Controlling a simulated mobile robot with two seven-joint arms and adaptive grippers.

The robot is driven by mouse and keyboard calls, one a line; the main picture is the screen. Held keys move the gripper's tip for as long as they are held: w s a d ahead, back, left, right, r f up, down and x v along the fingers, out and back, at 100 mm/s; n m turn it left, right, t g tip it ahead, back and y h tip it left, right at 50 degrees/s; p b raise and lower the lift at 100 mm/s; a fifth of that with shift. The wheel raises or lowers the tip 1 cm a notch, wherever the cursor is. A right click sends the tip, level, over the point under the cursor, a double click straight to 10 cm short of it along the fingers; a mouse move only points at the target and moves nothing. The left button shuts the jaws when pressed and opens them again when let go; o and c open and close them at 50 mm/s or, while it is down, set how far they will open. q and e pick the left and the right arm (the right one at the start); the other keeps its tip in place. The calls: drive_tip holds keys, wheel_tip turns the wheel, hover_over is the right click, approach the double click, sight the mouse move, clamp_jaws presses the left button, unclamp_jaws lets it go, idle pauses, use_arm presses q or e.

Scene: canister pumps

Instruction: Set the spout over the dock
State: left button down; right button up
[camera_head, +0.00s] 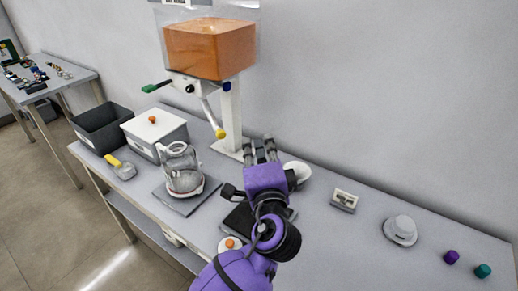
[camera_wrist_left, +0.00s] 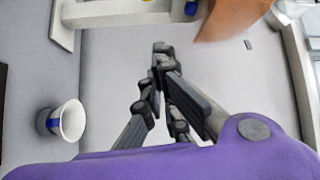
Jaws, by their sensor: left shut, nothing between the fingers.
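A canister of orange liquid (camera_head: 208,50) is held up on a white stand (camera_head: 231,115). A pale spout (camera_head: 209,108) slants down from under it and ends in a yellow tip (camera_head: 220,133), above the table. A clear jug (camera_head: 180,165) stands on a dark square plate (camera_head: 190,204) left of the stand. I cannot tell which thing is the dock. My left gripper (camera_head: 260,149) is shut and empty, right of the stand's foot and apart from the spout. Its fingers also show in the left wrist view (camera_wrist_left: 162,62). My right gripper is out of view.
A white cup (camera_wrist_left: 70,121) stands near the gripper. A black bin (camera_head: 101,128) and a white lidded box (camera_head: 154,132) are at the left. A yellow-handled tool (camera_head: 121,167) lies before them. A small device (camera_head: 343,200), a round knob (camera_head: 400,229) and two caps are at the right.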

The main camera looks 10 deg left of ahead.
sight(222, 133)
use_arm(q)
drive_tip(key=w+a+p, duration=0.1)
drive_tip(key=w+a, duration=0.2)
drive_tip(key=a, duration=0.2)
drive_tip(key=shift+w+a+f, duration=0.15)
drive_tip(key=shift+w+f, duration=0.05)
drive_tip(key=shift+w, duration=0.1)
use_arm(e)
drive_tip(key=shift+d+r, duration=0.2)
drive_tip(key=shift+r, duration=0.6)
use_arm(q)
drive_tip(key=shift+p, duration=0.3)
